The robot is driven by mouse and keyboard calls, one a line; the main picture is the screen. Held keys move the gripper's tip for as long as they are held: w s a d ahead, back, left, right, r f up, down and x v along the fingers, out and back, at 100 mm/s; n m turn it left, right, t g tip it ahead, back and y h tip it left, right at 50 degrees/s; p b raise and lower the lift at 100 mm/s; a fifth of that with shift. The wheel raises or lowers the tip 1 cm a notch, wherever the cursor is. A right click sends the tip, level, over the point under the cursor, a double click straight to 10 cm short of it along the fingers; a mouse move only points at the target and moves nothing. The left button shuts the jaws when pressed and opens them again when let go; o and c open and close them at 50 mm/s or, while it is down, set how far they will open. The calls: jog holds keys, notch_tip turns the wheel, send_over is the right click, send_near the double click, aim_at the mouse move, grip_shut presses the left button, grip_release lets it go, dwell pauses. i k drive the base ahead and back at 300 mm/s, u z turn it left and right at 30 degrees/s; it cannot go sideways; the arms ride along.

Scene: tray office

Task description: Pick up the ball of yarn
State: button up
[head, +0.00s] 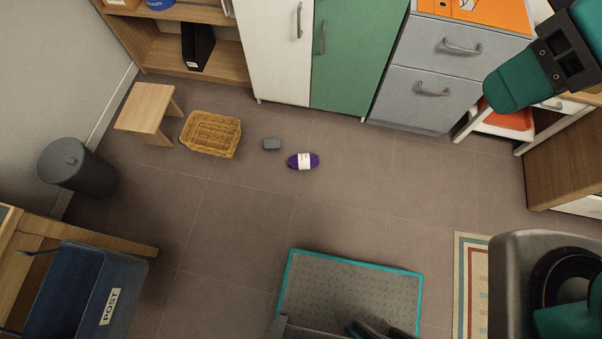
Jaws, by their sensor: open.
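The ball of yarn (303,161) is purple with a white paper band around its middle. It lies on the brown tiled floor, in front of the white and green cabinet doors, with bare floor around it. Teal and dark parts of my arm show at the upper right and lower right, well apart from the yarn.
Further left are a wicker basket (210,151), a wooden stool (147,108) and a dark bin (77,167). Grey drawers (433,87) stand behind right.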

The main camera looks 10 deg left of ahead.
aim_at(300, 161)
jog(key=k, duration=0.9)
jog(key=u, duration=0.75)
jog(key=i, duration=0.9)
jog(key=u, duration=0.35)
jog(key=k, duration=0.65)
jog(key=u, duration=0.75)
jog(key=i, duration=0.7)
jog(key=z, duration=0.6)
jog(key=i, duration=0.75)
jog(key=z, duration=0.7)
